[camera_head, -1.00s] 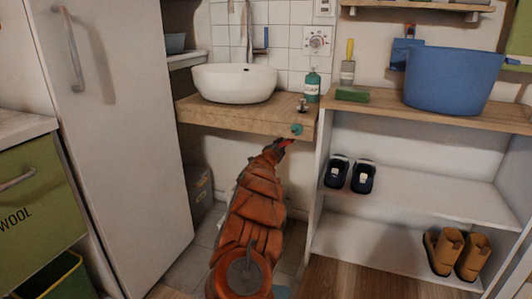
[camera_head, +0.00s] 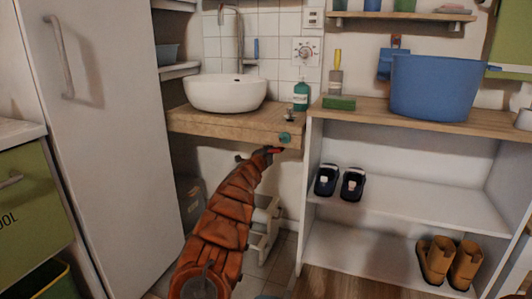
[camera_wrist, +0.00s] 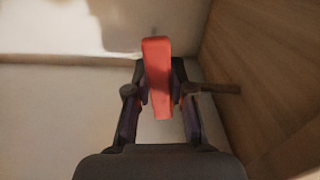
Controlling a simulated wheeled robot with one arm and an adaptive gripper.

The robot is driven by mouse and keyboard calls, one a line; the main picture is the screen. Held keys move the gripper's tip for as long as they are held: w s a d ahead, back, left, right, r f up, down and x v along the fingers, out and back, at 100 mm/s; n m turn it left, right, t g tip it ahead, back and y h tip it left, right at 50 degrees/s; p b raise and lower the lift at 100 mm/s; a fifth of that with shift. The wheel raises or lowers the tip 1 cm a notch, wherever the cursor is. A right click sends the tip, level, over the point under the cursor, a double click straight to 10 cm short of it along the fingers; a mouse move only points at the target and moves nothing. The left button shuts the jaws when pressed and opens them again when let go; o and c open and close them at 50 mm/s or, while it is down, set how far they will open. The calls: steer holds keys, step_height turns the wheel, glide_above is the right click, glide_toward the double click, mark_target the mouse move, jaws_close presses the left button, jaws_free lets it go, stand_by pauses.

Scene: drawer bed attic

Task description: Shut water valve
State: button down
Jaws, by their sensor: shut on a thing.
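A red bar-shaped handle (camera_wrist: 157,78), which looks like the valve lever, stands between the fingers of my gripper (camera_wrist: 160,95) in the wrist view. The fingers are shut on it from both sides. In the head view my gripper (camera_head: 266,153) is just under the front edge of the wooden sink counter (camera_head: 225,125), with a bit of the red handle (camera_head: 274,151) showing at its tip. A round teal knob (camera_head: 285,138) sits on the counter's front edge, just above and right of the gripper. The valve body and pipe are not clearly visible.
A white basin (camera_head: 226,93) and a green soap bottle (camera_head: 301,96) stand on the counter. A white shelf unit (camera_head: 410,204) with shoes is to the right. A tall white cabinet (camera_head: 100,150) is to the left. A pale stool-like frame (camera_head: 265,228) stands below.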

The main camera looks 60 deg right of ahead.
steer(key=shift+s+r, duration=0.2)
steer(key=c, duration=1.2)
jaws_free()
steer(key=shift+d, duration=0.1)
steer(key=shift+o, duration=1)
steer(key=shift+w, duration=0.15)
